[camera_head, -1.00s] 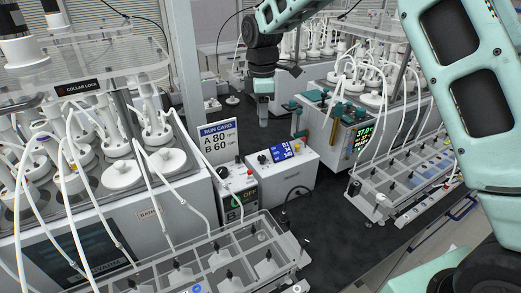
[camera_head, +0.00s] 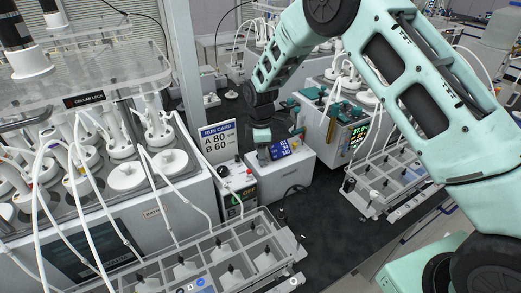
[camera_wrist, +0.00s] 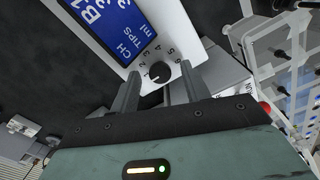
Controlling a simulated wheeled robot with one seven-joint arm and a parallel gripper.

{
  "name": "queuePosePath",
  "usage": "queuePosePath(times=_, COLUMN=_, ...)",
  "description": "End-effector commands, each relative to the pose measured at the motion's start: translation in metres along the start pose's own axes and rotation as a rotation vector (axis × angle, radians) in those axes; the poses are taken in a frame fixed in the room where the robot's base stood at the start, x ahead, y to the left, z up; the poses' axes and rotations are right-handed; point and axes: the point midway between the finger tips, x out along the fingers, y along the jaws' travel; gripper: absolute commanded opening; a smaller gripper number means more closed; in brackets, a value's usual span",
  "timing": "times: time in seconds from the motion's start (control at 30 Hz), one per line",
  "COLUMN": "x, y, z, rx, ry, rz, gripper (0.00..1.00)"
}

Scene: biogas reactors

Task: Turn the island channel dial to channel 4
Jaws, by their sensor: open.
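The channel dial (camera_wrist: 159,72) is a small round black knob on the white face of the island box, with numbers in an arc around it. A pale mark shows on its lower left side, toward the low numbers; the exact setting is hard to read. My gripper (camera_wrist: 160,82) is open, with its two dark fingers on either side of the knob's lower part; contact is not clear. In the head view my gripper (camera_head: 263,160) is over the left part of the white island box (camera_head: 290,178) and hides the dial.
A blue display (camera_wrist: 103,28) sits beside the dial. Left of the box stand the run card (camera_head: 219,141), reading A 80, B 60, and a small unit with a green readout (camera_head: 239,199). A clear-walled rack (camera_head: 215,268) is in front. Dark bench lies open to the right.

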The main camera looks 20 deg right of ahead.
Motion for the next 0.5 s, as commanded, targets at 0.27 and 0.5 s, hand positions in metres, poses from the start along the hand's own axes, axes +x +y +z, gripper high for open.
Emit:
queuePosePath(times=0.27, x=-0.0001, y=0.0, z=-0.0001, rx=0.0, ry=0.0, rz=0.0, gripper=0.08)
queuePosePath(times=0.5, x=0.0, y=0.0, z=-0.0001, rx=0.006, ry=0.0, rz=0.0, gripper=0.02)
